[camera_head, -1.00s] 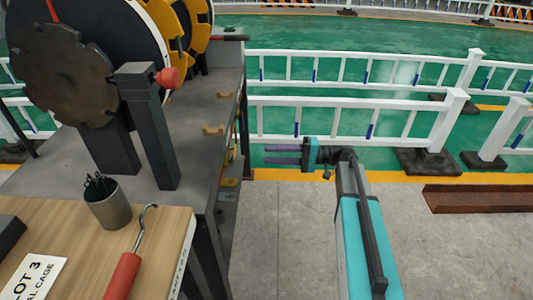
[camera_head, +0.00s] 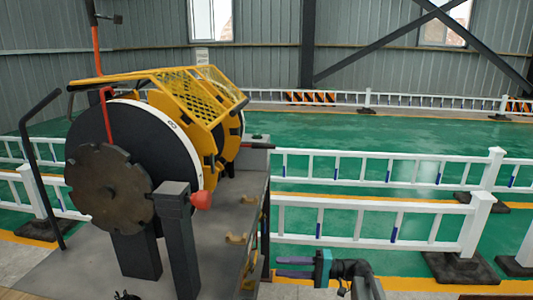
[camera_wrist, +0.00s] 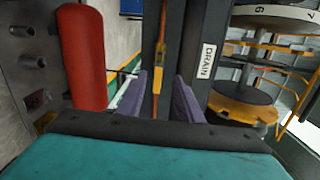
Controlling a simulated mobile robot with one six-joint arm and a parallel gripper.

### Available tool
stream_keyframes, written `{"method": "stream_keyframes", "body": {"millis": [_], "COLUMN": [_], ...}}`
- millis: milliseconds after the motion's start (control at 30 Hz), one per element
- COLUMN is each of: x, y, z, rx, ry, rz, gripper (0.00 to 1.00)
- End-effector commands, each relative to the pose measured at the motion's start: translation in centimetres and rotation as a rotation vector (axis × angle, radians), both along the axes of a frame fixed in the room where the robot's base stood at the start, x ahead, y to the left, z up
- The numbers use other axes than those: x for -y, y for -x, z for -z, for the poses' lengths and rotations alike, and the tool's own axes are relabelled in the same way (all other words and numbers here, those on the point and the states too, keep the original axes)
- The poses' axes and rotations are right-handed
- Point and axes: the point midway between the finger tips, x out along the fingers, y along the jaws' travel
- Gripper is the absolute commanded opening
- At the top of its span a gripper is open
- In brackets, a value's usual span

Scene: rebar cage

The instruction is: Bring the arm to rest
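My gripper (camera_head: 283,267) is at the lower middle of the head view, just right of the grey machine stand and in front of the white fence. Its two purple fingers point left and are apart. They show in the wrist view too (camera_wrist: 158,98), with a clear gap and nothing held between them. Only the end of my arm shows in the head view; the rest is below the frame.
The grey machine stand (camera_head: 223,205) carries a dark toothed disc (camera_head: 108,190) and a yellow mesh guard (camera_head: 205,95). White fences (camera_head: 345,202) stand behind my gripper.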

Motion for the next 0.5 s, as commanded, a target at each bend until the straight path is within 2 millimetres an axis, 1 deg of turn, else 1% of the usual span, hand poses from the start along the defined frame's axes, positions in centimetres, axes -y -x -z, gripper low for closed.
{"method": "stream_keyframes", "body": {"millis": [33,167,367,500], "x": [-0.9,-2.6,-5.1,-6.5], "y": [0.8,2.8,7.0,10.6], "z": [-0.5,0.9,4.1,6.8], "rx": [-0.02,-0.073,-0.166,-0.237], "ry": [0.0,0.023,0.112,0.203], "rz": [-0.012,-0.043,-0.097,-0.138], "gripper": [0.33,0.33,0.33,0.33]}}
